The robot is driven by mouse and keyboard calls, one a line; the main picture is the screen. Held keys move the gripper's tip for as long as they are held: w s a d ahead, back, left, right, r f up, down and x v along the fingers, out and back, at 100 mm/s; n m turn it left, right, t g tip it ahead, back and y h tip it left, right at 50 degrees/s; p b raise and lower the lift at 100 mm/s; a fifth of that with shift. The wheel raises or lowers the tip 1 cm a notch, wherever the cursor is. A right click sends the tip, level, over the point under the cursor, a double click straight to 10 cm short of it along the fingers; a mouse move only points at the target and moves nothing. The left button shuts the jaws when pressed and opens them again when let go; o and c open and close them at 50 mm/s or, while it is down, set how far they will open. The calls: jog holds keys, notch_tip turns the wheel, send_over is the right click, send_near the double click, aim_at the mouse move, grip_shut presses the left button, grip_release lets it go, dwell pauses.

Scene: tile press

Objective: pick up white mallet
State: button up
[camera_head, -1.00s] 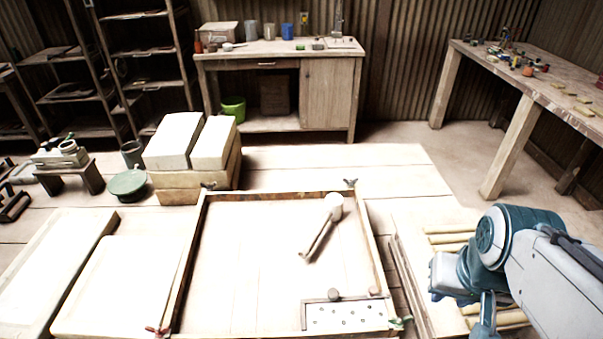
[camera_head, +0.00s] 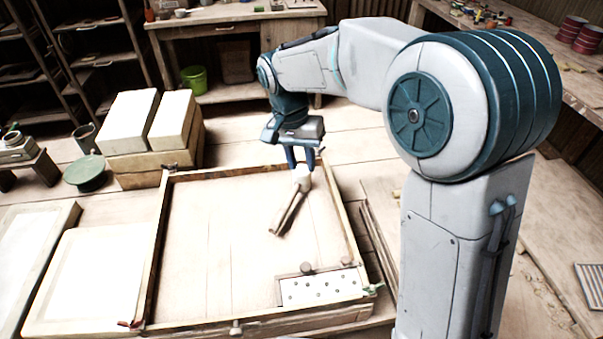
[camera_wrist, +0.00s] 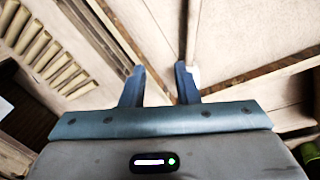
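The white mallet (camera_head: 302,180) lies in the wooden frame, its pale head towards the back right and its handle slanting down-left. My gripper (camera_head: 301,162) is over the mallet's head in the head view, fingers pointing down. In the wrist view the two fingers of my gripper (camera_wrist: 160,68) are open with a clear gap between them. A small pale patch shows just right of the right finger there; it may be the mallet, mostly hidden. I cannot tell whether a finger touches the mallet.
The wooden frame (camera_head: 153,255) has raised walls around the mallet. A perforated plate (camera_head: 322,288) lies in its front right corner. Stacked pale blocks (camera_head: 127,122) stand behind left, and a pale slab (camera_head: 85,285) lies at left. A workbench (camera_head: 225,15) stands at the back.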

send_over(287, 200)
jog(key=a, duration=0.2)
notch_tip(287, 200, down, 2)
jog(key=shift+m, duration=0.4)
jog(key=f, duration=0.3)
jog(key=d+f, duration=0.1)
jog(key=f, duration=0.4)
jog(key=shift+w+d+f+p, duration=0.25)
jog(key=shift+d+f+p, duration=0.05)
jog(key=shift+d, duration=0.05)
jog(key=shift+s+d+f+p, duration=0.15)
jog(key=shift+f+p, duration=0.15)
jog(key=shift+f, duration=1.1)
jog(key=shift+s+d+f+p, duration=0.15)
jog(key=shift+f+p, duration=0.15)
jog(key=shift+f, duration=1.1)
grip_shut()
